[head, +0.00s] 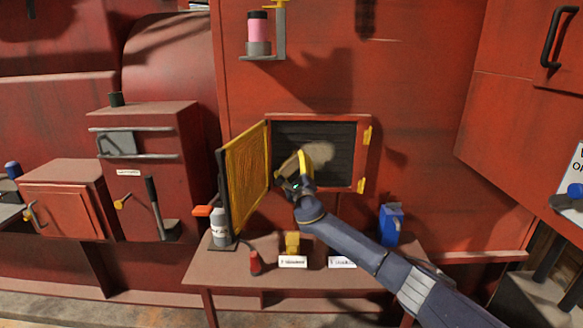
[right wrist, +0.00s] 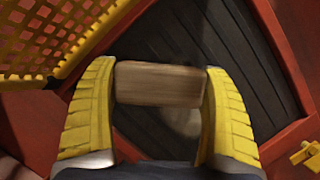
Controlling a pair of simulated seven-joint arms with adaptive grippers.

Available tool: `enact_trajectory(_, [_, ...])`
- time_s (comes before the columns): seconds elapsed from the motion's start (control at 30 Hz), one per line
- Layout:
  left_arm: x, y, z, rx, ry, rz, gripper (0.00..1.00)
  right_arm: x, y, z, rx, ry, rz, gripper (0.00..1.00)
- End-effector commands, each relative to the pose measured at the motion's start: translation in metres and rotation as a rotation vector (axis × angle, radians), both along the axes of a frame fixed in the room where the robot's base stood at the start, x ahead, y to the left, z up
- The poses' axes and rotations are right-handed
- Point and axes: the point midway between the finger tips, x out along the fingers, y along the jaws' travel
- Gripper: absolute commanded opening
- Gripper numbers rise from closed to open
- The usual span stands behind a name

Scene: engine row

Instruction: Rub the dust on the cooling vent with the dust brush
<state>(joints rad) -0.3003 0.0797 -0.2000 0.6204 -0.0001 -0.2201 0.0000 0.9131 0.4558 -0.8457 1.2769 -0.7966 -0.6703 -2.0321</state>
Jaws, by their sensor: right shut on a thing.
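The cooling vent (head: 345,168) is a dark slatted opening in the red wall, with its yellow mesh door (head: 246,178) swung open to the left. A pale dust patch (head: 318,153) shows on the slats; in the right wrist view a greyish patch (right wrist: 183,122) lies partly hidden under the held piece. My right gripper (head: 303,168) is in front of the vent. In the right wrist view its yellow fingers (right wrist: 160,88) are shut on a wooden block-shaped piece, apparently the dust brush (right wrist: 160,83). Its bristles are hidden. I cannot tell whether it touches the slats. My left gripper is not in view.
Below the vent, a table (head: 215,272) holds a grey bottle (head: 220,228), a small red item (head: 255,263), a yellow block (head: 292,243), white labels and a blue container (head: 391,225). A pink cylinder (head: 258,30) sits on a bracket above. Yellow latches (head: 367,135) edge the vent's right side.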

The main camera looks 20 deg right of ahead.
Motion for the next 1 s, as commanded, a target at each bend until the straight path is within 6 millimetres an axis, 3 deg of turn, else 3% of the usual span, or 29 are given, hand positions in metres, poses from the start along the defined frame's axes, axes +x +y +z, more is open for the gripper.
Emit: enact_trajectory(1.0, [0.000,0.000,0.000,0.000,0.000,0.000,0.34,-0.017,-0.052,0.000,-0.001,0.000,-0.002,0.55])
